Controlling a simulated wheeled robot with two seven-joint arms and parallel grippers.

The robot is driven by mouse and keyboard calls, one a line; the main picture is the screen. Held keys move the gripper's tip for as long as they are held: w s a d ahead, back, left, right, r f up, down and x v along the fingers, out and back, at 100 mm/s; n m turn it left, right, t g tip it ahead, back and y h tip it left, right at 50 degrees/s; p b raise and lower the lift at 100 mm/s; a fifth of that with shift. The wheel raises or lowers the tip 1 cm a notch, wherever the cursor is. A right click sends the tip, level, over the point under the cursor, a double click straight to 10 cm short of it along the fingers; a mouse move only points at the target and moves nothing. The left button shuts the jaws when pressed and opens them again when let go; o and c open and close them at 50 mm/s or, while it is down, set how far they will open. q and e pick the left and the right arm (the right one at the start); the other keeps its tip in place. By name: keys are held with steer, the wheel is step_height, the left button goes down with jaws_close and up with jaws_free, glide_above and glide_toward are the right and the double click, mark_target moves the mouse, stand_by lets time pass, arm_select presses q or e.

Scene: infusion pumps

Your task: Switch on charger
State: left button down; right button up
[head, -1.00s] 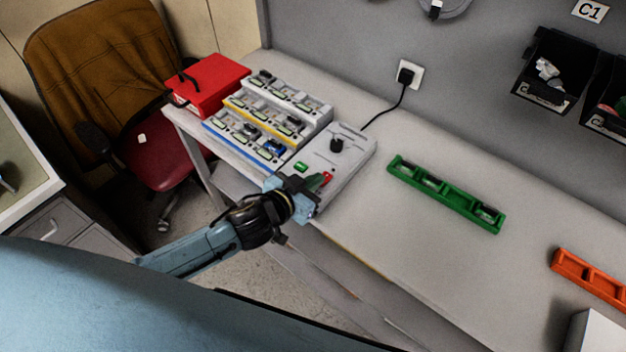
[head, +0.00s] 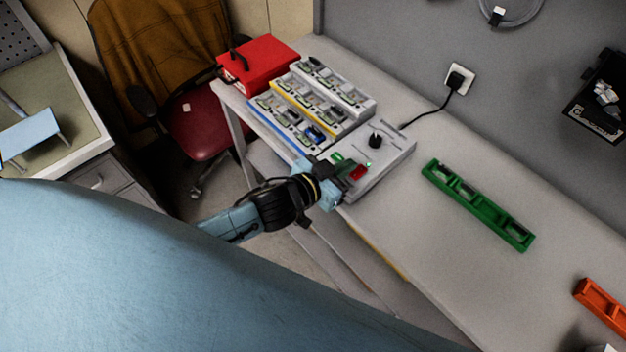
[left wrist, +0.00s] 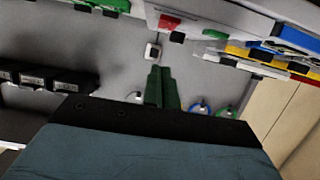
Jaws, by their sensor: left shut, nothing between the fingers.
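The charger is a pale grey box (head: 395,152) with a black knob (head: 375,140), a red switch (head: 357,173) and a green button (head: 338,157) on its top. A small green light (head: 369,164) shows near the red switch. My left gripper (head: 347,168) is at the charger's front edge, right beside the red switch; whether it touches cannot be told. Its fingers are together and empty, as the left wrist view (left wrist: 160,88) shows. That view also shows the red switch (left wrist: 168,22) beyond the fingertips. My right gripper is not in view.
A stepped rack (head: 325,98) of small devices and a red box (head: 258,62) stand left of the charger. A black plug (head: 455,80) sits in the wall socket, its cable running to the charger. A green tray (head: 478,205) and an orange tray (head: 600,300) lie rightward, with bare table between.

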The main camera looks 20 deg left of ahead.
arm_select(q)
steer(key=s+a+b, duration=0.1)
steer(key=s+a, duration=0.2)
steer(key=s, duration=0.5)
steer(key=shift+s+a+r, duration=0.2)
steer(key=shift+a+r, duration=0.05)
steer(key=shift+a, duration=0.05)
steer(key=s+a+f+n+g+y+b, duration=0.1)
steer(key=s+a+f+g+y+b, duration=0.15)
steer(key=f, duration=0.85)
steer(key=s+a+f+g+y+b, duration=0.1)
steer(key=s+a+f+b, duration=0.2)
steer(key=f, duration=0.9)
steer(key=s+a+f+n+g+y+b, duration=0.15)
steer(key=a+f, duration=0.25)
steer(key=f, duration=0.7)
steer(key=s+f+g+b, duration=0.2)
steer(key=s+f+g, duration=0.1)
steer(key=s+f, duration=0.6)
steer(key=s+f+g+y+b, duration=0.1)
steer(key=s+f+g, duration=0.3)
steer(key=s+f, duration=0.6)
steer(key=s+b, duration=0.1)
steer(key=s, duration=0.5)
steer(key=shift+s, duration=0.2)
